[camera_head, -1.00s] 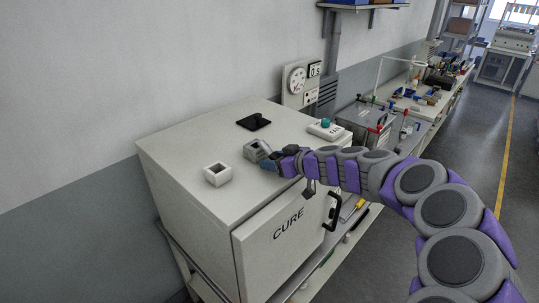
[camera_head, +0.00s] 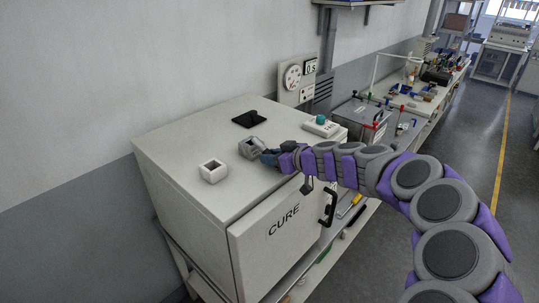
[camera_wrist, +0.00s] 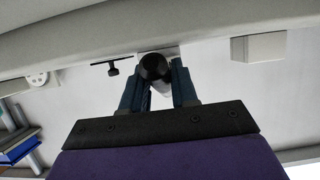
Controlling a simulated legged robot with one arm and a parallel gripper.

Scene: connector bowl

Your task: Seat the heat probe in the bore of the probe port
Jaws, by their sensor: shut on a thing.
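My gripper (camera_head: 266,155) reaches in from the right, low over the top of the CURE cabinet. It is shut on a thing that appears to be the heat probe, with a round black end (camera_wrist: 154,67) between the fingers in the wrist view. A pale grey block with a dark opening (camera_head: 248,149) is right at the fingertips. A white block with a square opening (camera_head: 213,171) stands apart to its left. I cannot tell which block is the probe port. The gripper hides most of the held thing, and whether its tip is inside an opening is not visible.
The cabinet (camera_head: 165,147) stands against the wall. A black plate with a knob (camera_head: 249,119) lies behind the blocks. A white box with a green button (camera_head: 321,126) is at the right edge of the top. The left part of the top is clear.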

